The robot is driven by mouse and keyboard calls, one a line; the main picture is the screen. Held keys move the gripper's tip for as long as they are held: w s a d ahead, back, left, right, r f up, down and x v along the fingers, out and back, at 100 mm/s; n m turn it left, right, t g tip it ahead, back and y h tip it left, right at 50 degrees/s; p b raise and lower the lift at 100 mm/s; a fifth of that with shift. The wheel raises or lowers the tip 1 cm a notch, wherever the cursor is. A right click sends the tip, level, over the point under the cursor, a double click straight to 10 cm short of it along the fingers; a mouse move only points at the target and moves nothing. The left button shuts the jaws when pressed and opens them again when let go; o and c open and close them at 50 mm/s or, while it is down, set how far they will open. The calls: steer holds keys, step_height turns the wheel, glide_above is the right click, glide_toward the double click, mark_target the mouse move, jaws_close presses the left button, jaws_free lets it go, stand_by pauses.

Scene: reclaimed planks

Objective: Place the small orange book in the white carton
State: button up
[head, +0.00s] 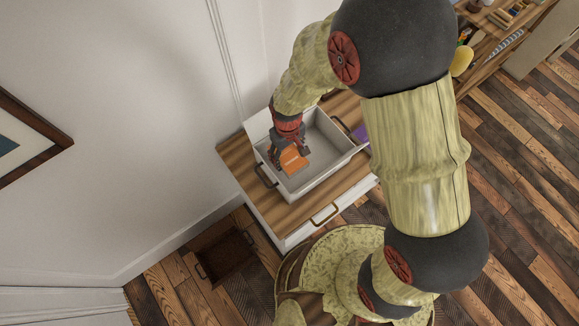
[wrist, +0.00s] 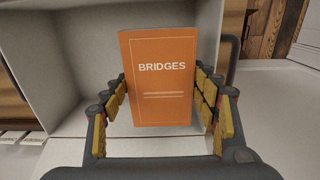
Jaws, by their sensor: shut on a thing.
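The small orange book (head: 293,160) is held in my gripper (head: 289,154) over the inside of the white carton (head: 330,171). In the wrist view the book (wrist: 158,80) stands with its cover, marked "BRIDGES", facing the camera. The yellow-padded fingers of my gripper (wrist: 163,105) are shut on its left and right edges. The carton's inside (wrist: 82,60) shows behind and left of the book. I cannot tell whether the book's lower edge touches the carton floor.
The carton stands on a wooden-topped cabinet (head: 237,160) against the wall. A purple thing (head: 360,132) lies by the carton's right end. A brown crate (head: 226,256) sits on the floor left of the cabinet. A shelf with several items (head: 490,32) is at upper right.

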step_height(320, 180, down, 10)
steer(key=shift+f+b, duration=0.2)
steer(key=shift+b, duration=0.5)
steer(key=shift+f, duration=0.1)
steer(key=o, duration=1)
steer(key=shift+c, duration=0.2)
steer(key=shift+o, duration=0.9)
